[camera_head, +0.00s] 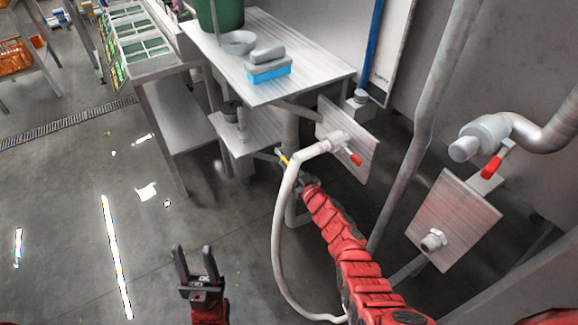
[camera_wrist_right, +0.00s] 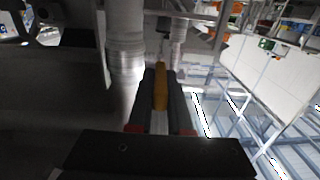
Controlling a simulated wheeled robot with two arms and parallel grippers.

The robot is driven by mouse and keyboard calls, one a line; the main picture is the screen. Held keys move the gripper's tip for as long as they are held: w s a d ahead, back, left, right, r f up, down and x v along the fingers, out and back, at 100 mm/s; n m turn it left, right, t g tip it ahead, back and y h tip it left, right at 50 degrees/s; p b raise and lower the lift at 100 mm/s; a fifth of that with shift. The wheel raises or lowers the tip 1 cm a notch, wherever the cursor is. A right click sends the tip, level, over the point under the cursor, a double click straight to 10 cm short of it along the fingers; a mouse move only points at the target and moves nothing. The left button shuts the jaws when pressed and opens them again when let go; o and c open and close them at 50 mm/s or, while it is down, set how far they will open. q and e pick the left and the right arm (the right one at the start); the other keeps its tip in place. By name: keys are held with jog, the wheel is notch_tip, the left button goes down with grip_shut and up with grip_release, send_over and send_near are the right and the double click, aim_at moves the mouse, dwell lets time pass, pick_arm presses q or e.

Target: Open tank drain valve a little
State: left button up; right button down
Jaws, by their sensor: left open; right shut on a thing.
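The yellow valve handle (camera_head: 284,158) shows as a small bit of yellow under the steel table in the head view. In the right wrist view the same yellow-orange handle (camera_wrist_right: 161,88) stands between the two dark fingers. My right gripper (camera_wrist_right: 160,95) is shut on it. In the head view my right gripper (camera_head: 289,168) is small and partly hidden by my red arm and the white hose. The valve body is hard to make out. My left gripper (camera_head: 194,256) is open and empty above the floor, well away from the valve.
A white hose (camera_head: 279,230) loops down beside my right arm. A red-handled tap (camera_head: 353,158) is on a steel plate close by, another red handle (camera_head: 491,168) is at right. A steel table (camera_head: 305,80) holds a green tub (camera_head: 220,14). The left floor is mostly clear.

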aim_at(288, 163)
dwell(0.5)
jog(key=r+g+p, duration=0.1)
jog(key=p, duration=0.3)
jog(key=r+h+p, duration=0.1)
jog(key=p, duration=0.3)
jog(key=r+g+p, duration=0.1)
jog(key=p, duration=0.2)
jog(key=shift+w+r+g+h+p, duration=0.2)
jog(key=shift+w+g+h+p, duration=0.1)
jog(key=shift+p, duration=0.1)
jog(key=shift+a+g+h+p, duration=0.1)
jog(key=shift+g+h+p, duration=0.2)
jog(key=shift+g+p, duration=0.35)
jog(key=shift+f, duration=0.1)
jog(key=c, duration=0.8)
grip_release()
jog(key=shift+f, duration=0.1)
jog(key=shift+c, duration=0.2)
